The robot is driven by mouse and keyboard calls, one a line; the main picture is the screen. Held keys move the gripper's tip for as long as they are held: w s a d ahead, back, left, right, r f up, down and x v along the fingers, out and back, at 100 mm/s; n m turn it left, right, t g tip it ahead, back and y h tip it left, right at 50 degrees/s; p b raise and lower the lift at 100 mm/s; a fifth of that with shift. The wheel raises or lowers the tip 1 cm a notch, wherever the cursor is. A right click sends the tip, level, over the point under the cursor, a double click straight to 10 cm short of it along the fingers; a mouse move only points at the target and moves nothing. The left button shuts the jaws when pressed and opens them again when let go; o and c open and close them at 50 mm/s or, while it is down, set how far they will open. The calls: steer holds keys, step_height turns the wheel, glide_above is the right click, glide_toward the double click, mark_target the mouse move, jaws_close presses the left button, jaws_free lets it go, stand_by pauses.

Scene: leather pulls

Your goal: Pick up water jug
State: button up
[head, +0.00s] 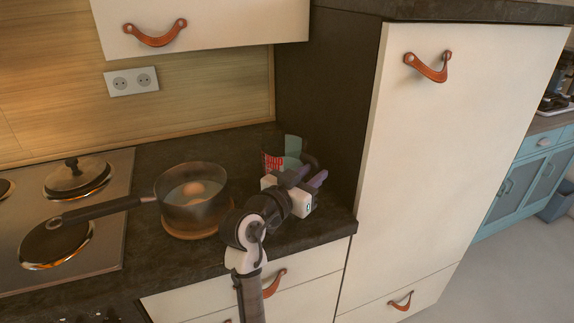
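A teal, partly see-through vessel (293,146), which looks like the water jug, stands on the dark counter in the corner beside the tall cabinet. My gripper (309,175) is in front of it and hides its lower part. A dark curved part to the right of the vessel may be its handle, but this is unclear. The two purple-tipped fingers are apart, with a gap between them and nothing visibly held. I cannot tell whether the gripper touches the jug.
A red-labelled item (271,161) is close to the left of the jug. A glass pot (194,205) with an egg-like object stands left of my arm, its long handle over the stove (105,225). The tall cabinet (440,150) closes off the right side.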

steer(key=shift+w+d, duration=0.1)
steer(key=shift+w, duration=0.1)
jaws_close()
steer(key=shift+r, duration=0.25)
stand_by(0.3)
